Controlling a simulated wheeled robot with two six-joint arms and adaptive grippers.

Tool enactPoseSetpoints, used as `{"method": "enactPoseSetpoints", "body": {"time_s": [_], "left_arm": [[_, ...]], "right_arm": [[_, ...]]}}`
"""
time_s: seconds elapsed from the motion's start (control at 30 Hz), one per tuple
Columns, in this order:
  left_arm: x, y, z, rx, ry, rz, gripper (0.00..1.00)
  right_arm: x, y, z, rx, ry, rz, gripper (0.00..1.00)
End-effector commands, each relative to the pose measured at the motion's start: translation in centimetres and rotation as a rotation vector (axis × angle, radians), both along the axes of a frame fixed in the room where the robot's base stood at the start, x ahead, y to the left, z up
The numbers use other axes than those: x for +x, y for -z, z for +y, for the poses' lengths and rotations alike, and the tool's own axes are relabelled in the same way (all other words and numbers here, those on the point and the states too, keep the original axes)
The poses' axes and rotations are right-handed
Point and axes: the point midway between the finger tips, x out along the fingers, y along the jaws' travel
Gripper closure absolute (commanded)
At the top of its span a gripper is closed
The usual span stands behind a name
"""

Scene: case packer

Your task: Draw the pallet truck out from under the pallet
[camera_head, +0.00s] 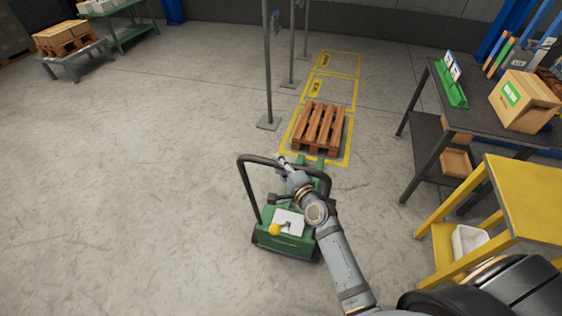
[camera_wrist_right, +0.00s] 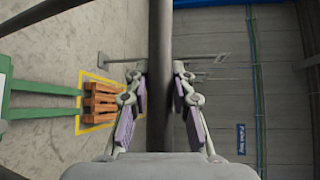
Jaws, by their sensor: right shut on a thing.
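The green pallet truck (camera_head: 289,243) stands on the floor in front of me, with a black loop handle (camera_head: 248,190). My right gripper (camera_head: 284,161) is shut on the top bar of that handle; in the right wrist view the dark bar (camera_wrist_right: 160,80) runs between its finger pads. The wooden pallet (camera_head: 320,127) lies flat in a yellow-outlined floor bay beyond the truck. In the wrist view the two green forks (camera_wrist_right: 45,114) point at the pallet (camera_wrist_right: 103,102); whether their tips reach under its near edge I cannot tell. My left gripper is out of view.
A post with a foot (camera_head: 268,123) stands left of the bay. On the right are a dark workbench (camera_head: 480,115) with a carton (camera_head: 524,100) and a yellow table (camera_head: 525,195). The floor left of the truck is clear.

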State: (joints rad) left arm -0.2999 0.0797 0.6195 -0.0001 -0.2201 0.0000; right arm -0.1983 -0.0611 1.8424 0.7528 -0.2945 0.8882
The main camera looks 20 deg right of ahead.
Motion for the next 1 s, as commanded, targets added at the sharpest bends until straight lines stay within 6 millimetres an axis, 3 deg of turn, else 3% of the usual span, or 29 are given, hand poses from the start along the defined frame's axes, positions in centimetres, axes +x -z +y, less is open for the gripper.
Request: {"method": "enactPoseSetpoints", "body": {"time_s": [0.2, 0.23, 0.4, 0.77, 1.0], "left_arm": [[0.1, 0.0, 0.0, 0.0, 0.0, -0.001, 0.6], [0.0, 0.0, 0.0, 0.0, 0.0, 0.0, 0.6], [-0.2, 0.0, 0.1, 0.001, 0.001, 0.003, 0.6], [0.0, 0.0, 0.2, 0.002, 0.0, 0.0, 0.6], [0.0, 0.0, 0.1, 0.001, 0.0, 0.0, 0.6]], "right_arm": [[-0.3, 0.6, 0.1, 0.001, -0.004, 0.014, 1.0], [-0.2, 0.6, 0.1, 0.001, -0.004, 0.014, 0.74], [-0.2, 0.5, 0.1, 0.001, -0.003, 0.012, 0.53], [-0.8, 0.4, -0.1, 0.0, -0.003, 0.011, 0.53], [-6.0, -0.2, -1.1, 0.0, -0.004, 0.015, 0.53]]}}
